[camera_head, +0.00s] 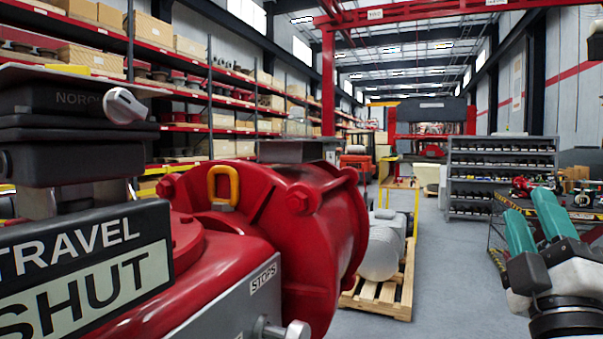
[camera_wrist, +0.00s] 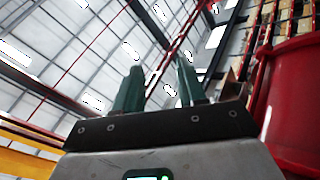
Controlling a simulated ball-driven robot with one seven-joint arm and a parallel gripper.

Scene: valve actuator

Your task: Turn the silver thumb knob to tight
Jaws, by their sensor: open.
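The silver thumb knob (camera_head: 124,105) sticks out from the right side of a dark box (camera_head: 60,110) at the upper left of the head view. The box sits above the red valve actuator (camera_head: 300,215). My gripper (camera_head: 531,203) is far to the right of the knob, with teal fingers pointing up, apart and empty. In the wrist view the gripper (camera_wrist: 158,68) shows open against the ceiling, with nothing between the fingers. The knob is not seen in the wrist view.
A sign reading TRAVEL SHUT (camera_head: 90,275) stands below the box. A yellow lifting eye (camera_head: 223,184) rises from the actuator. A silver bolt (camera_head: 285,329) sticks out below the STOPS label. A pallet (camera_head: 384,292) and a cart with tools (camera_head: 560,215) stand beyond. Open floor lies between.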

